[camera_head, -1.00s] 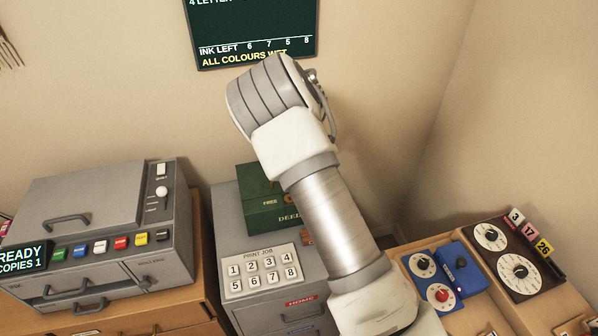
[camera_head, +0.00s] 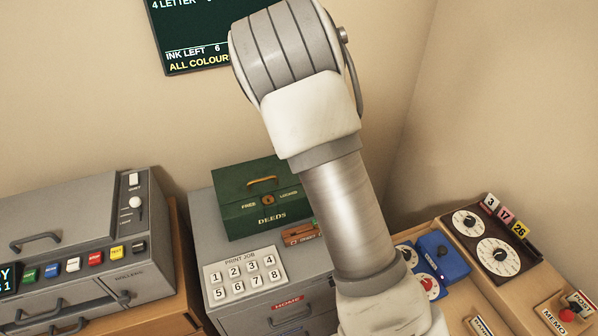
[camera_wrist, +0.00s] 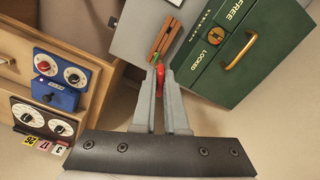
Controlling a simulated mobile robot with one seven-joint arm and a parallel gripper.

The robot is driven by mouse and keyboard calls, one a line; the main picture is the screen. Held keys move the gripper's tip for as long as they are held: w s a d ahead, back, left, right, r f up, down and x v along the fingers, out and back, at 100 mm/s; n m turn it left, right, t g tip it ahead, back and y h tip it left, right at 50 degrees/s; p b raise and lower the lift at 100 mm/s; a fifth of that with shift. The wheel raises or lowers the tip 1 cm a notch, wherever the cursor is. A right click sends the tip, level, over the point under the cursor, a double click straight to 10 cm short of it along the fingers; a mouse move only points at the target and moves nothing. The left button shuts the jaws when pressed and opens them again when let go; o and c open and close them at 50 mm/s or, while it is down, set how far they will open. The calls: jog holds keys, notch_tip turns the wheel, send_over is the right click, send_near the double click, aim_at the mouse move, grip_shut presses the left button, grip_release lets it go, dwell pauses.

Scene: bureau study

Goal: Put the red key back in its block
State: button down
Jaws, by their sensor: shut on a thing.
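My gripper (camera_wrist: 160,82) is shut on the red key (camera_wrist: 160,76), a small red piece between the fingertips in the wrist view. The brown wooden block (camera_wrist: 166,38) lies just beyond the fingertips, on the grey cabinet top beside the green deeds box. A small green piece (camera_wrist: 155,58) shows between the key and the block. I cannot tell whether the key touches the block. In the head view the block (camera_head: 298,236) is partly hidden by my arm, and my gripper and the key are out of sight.
The green deeds box (camera_head: 262,199) stands right beside the block. A white print-job keypad (camera_head: 243,278) is in front, on the grey cabinet (camera_head: 212,244). A blue dial unit (camera_head: 442,257) and a dark dial panel (camera_head: 493,240) are at right; a copier (camera_head: 75,245) is at left.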

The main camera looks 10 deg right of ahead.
jog(key=s+d+n+b, duration=0.15)
jog(key=s+n, duration=0.25)
jog(key=n, duration=0.6)
jog(key=w+a+f+m+b, duration=0.2)
jog(key=f+m+b, duration=0.5)
jog(key=f, duration=0.2)
jog(key=w+a+f+m+b, duration=0.2)
jog(key=a+f+m+b, duration=0.1)
jog(key=f+m+b, duration=0.4)
notch_tip(320, 180, down, 3)
jog(key=shift+w+r+m+b, duration=0.1)
jog(key=shift+w+m+b, duration=0.15)
jog(key=shift+m+b, duration=0.15)
jog(key=shift+p, duration=0.35)
dwell(0.6)
jog(key=shift+f+b, duration=0.45)
jog(key=shift+f, duration=0.5)
jog(key=shift+f+b, duration=0.55)
jog(key=shift+f, duration=0.4)
